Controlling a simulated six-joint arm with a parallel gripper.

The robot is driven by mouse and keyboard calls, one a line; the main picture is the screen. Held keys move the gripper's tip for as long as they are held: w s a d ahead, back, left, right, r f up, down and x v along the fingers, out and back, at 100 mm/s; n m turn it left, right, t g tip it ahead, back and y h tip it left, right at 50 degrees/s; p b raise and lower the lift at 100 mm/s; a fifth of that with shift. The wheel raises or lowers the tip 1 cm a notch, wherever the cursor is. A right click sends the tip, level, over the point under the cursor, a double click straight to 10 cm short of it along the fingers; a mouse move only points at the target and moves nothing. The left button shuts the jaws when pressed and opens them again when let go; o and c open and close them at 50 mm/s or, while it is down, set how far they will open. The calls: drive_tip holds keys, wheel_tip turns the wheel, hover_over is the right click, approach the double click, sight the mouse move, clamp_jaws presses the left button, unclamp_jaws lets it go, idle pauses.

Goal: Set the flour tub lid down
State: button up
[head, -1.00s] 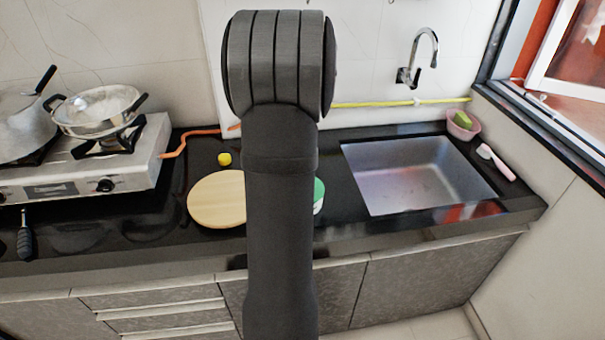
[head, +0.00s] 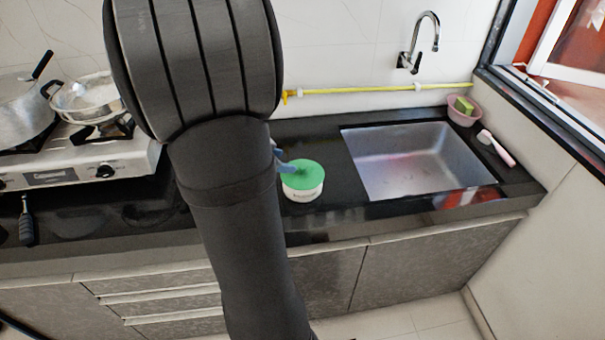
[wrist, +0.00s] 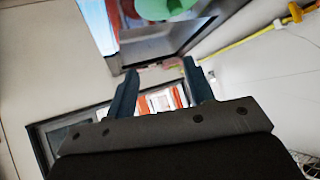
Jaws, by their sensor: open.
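The flour tub (head: 304,194) is a small white round tub on the black counter, left of the sink. Its green lid (head: 305,176) sits on top of it in the head view. A green round shape that looks like the lid (wrist: 155,8) is cut off at the top of the wrist view. My gripper (wrist: 160,67) is open, with nothing between its two blue fingers. In the head view a blue part of my gripper (head: 284,165) shows at the tub's left edge, the rest hidden behind my arm. I cannot tell whether it touches the lid.
The sink (head: 415,165) lies right of the tub, with a pink bowl (head: 463,113) and a pink-handled brush (head: 497,149) beyond it. A stove (head: 80,170) with pots stands at the left. My arm covers the counter between stove and tub.

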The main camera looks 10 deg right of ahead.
drive_tip(key=s+a+f+n+t, duration=0.1)
drive_tip(key=s+a+n+t, duration=0.1)
drive_tip(key=a+n, duration=0.2)
approach(301, 168)
drive_tip(key=shift+n+t+y, duration=0.3)
drive_tip(key=shift+t+y, duration=0.1)
drive_tip(key=d, duration=0.1)
drive_tip(key=w+d+f, duration=0.2)
drive_tip(key=shift+d, duration=0.3)
drive_tip(key=x, duration=0.5)
drive_tip(key=shift+a+f, duration=0.15)
drive_tip(key=shift+a, duration=0.05)
clamp_jaws()
